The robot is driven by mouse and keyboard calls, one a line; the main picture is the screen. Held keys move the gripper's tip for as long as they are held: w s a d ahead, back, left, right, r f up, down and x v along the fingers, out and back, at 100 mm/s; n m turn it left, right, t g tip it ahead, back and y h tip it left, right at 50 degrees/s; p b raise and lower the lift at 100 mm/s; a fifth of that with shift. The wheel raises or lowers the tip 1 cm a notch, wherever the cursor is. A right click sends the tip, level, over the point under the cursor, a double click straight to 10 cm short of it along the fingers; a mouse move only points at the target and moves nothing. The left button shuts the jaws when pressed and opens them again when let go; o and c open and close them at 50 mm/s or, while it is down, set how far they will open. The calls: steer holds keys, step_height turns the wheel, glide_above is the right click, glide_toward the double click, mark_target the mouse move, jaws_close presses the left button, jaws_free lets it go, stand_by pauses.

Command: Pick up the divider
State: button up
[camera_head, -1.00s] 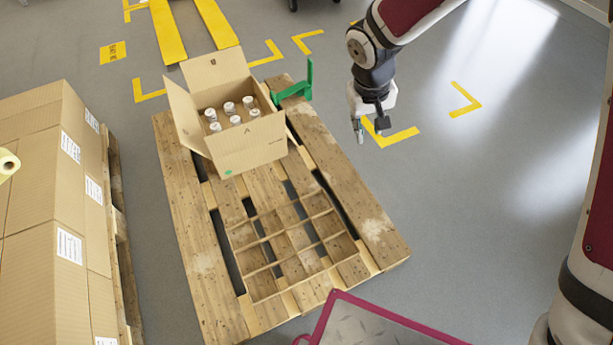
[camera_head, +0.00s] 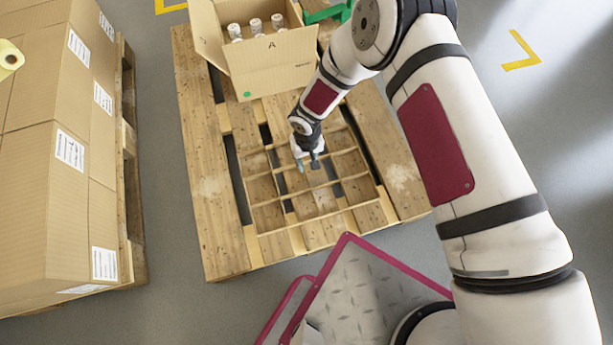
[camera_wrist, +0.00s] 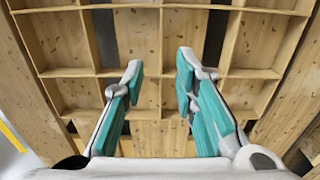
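The divider (camera_head: 267,219) is a light wooden grid of open cells lying flat on the pallet, in front of the open carton. It also fills much of the wrist view (camera_wrist: 186,72). My gripper (camera_head: 308,168) is over the divider's middle in the head view. In the wrist view my gripper (camera_wrist: 158,75) has its two teal-padded fingers spread wide, with divider walls seen between and beyond them. It holds nothing. I cannot tell how high the fingertips are above the walls.
The wooden pallet (camera_head: 205,190) bears an open carton (camera_head: 270,68) with several white-capped bottles (camera_head: 255,27). A green bracket (camera_head: 330,13) stands at its far edge. Stacked cartons (camera_head: 60,215) stand at left. Grey floor (camera_head: 180,300) is clear between.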

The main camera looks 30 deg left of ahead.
steer(key=b, duration=0.2)
glide_above(306, 175)
steer(key=f, duration=0.5)
steer(key=shift+w+f, duration=0.15)
steer(key=shift+w, duration=0.1)
steer(key=shift+s+f+b, duration=0.1)
steer(key=shift+f+b, duration=1.1)
steer(key=shift+f, duration=1.35)
jaws_close()
